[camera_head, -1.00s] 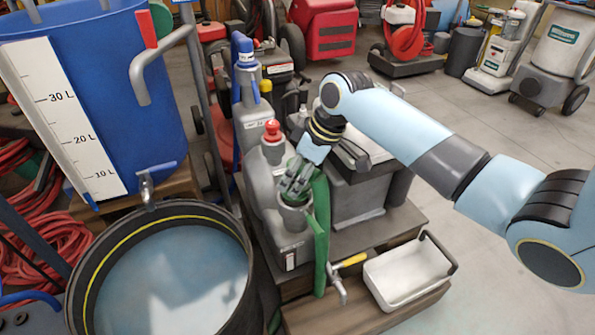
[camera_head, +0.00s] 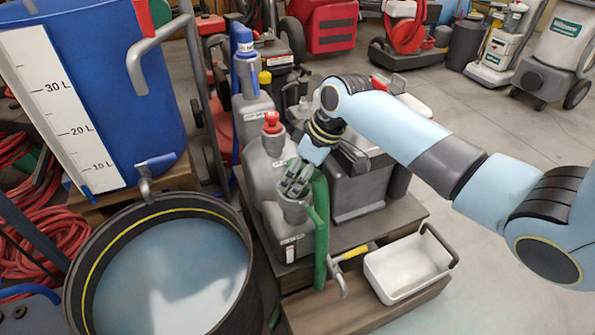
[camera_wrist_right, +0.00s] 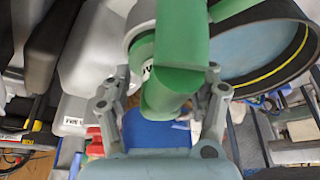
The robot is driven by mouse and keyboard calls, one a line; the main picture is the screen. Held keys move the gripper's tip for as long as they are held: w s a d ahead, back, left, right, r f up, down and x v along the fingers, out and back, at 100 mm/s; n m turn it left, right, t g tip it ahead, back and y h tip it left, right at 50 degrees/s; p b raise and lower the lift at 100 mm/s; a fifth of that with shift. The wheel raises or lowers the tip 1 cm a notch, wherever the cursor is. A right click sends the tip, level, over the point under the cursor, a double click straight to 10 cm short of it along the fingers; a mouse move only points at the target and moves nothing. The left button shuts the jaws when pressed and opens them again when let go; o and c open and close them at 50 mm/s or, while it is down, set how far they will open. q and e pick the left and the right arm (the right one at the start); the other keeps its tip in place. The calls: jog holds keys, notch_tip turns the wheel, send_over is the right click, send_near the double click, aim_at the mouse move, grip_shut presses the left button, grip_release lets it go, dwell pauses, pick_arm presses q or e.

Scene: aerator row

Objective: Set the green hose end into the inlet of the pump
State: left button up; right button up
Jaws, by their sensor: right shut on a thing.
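The green hose (camera_head: 321,225) hangs in front of the grey containers in the head view, its upper part bent at my right gripper (camera_head: 294,180). The gripper's fingers are closed around the green hose end (camera_wrist_right: 172,85) in the wrist view. In the head view the gripper is over a round grey opening (camera_head: 293,212) on a grey body. Whether the hose end is inside that opening is hidden by the fingers. I cannot tell for sure which grey unit is the pump. My left gripper is not in view.
A black round tub (camera_head: 245,265) of cloudy water stands at the left front. A grey canister with a red cap (camera_head: 271,123) is close beside the gripper. A white tray (camera_head: 409,268) and a yellow-handled valve (camera_head: 353,253) are in front. Open floor lies at the right.

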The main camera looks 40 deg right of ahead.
jog(key=shift+f, duration=0.35)
jog(key=o, duration=1.4)
jog(key=v, duration=1.2)
jog(key=shift+d, duration=0.1)
